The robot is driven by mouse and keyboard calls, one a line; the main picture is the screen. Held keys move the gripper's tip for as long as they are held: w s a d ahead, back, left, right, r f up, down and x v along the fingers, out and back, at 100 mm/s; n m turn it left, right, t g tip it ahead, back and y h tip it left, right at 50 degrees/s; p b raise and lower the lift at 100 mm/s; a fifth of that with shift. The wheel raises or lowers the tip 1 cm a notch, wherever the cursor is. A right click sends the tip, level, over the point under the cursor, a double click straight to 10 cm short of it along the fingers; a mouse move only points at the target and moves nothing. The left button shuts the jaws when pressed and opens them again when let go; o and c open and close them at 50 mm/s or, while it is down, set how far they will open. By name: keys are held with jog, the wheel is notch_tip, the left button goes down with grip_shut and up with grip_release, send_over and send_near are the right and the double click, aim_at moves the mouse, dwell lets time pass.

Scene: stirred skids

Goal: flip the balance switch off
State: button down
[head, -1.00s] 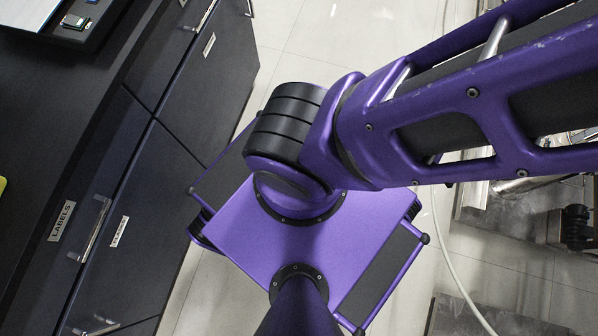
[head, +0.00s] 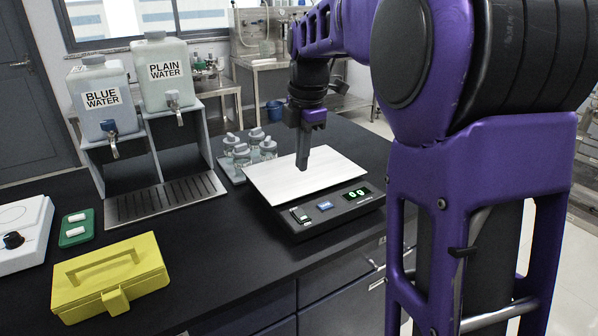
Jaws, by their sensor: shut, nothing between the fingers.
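The balance (head: 290,226) stands on the dark bench in the head view, with a pale flat pan (head: 278,180) on top. Its green display (head: 356,192) is lit and appears to read "0 g". A dark rocker switch with a pale part (head: 300,215) is at the left of its front panel, and a blue button (head: 325,206) lies between switch and display. My gripper (head: 302,162) points down over the pan, behind the front panel. Its fingers are shut and empty. Whether the tips touch the pan is unclear.
Several lidded glass jars (head: 241,155) stand on a tray just behind the balance at left. Two water dispensers (head: 110,105) stand farther left over a drip tray (head: 165,199). A yellow box (head: 110,280) is at front left. Bench between box and balance is clear.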

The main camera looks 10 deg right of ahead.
aim_at(297, 212)
jog(key=f, duration=0.4)
jog(key=w+f+b, duration=0.1)
jog(key=f, duration=0.3)
jog(key=f+b, duration=0.1)
jog(key=f, duration=0.3)
jog(key=shift+w+a+f, duration=0.1)
jog(key=shift+w+a, duration=0.15)
jog(key=shift+a, duration=0.05)
